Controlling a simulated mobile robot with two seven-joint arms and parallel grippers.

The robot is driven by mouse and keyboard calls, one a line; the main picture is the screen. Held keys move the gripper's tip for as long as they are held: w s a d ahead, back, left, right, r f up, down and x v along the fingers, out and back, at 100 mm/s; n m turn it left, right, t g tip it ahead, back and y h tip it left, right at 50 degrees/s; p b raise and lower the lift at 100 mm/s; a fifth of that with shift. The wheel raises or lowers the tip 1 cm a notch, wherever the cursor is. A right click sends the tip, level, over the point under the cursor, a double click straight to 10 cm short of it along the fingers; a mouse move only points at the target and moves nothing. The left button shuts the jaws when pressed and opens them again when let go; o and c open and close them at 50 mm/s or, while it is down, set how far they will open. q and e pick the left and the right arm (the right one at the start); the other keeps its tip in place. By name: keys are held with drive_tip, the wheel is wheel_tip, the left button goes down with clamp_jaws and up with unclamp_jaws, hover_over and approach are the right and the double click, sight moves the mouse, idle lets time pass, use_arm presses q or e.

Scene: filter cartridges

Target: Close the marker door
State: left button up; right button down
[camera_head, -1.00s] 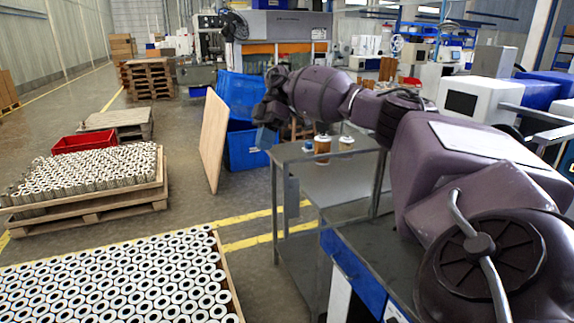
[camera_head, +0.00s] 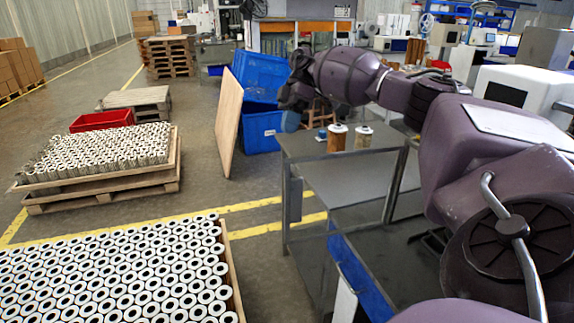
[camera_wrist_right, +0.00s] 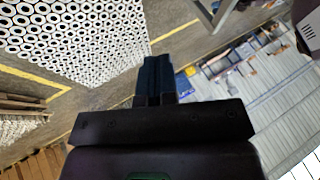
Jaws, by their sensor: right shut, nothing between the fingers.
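My right gripper (camera_head: 291,121) is at the end of my purple arm, which reaches in from the right in the head view. It hangs above the far left corner of a grey metal table, apart from it. In the right wrist view its dark blue fingers (camera_wrist_right: 156,78) are together with nothing between them. A white machine with a dark screen (camera_head: 502,93) stands behind my arm; I cannot tell whether it is the marker. I cannot make out a marker door. My left gripper does not show.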

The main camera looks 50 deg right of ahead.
sight(285, 167)
drive_tip(key=s+a+f, duration=0.1)
drive_tip(key=a+f, duration=0.1)
drive_tip(key=s+a+f+p, duration=0.1)
drive_tip(key=s+a+f, duration=0.1)
drive_tip(key=a, duration=0.1)
drive_tip(key=s+a+f, duration=0.2)
drive_tip(key=f, duration=0.1)
drive_tip(key=shift+s+a, duration=0.1)
drive_tip(key=shift+a, duration=0.1)
idle(0.3)
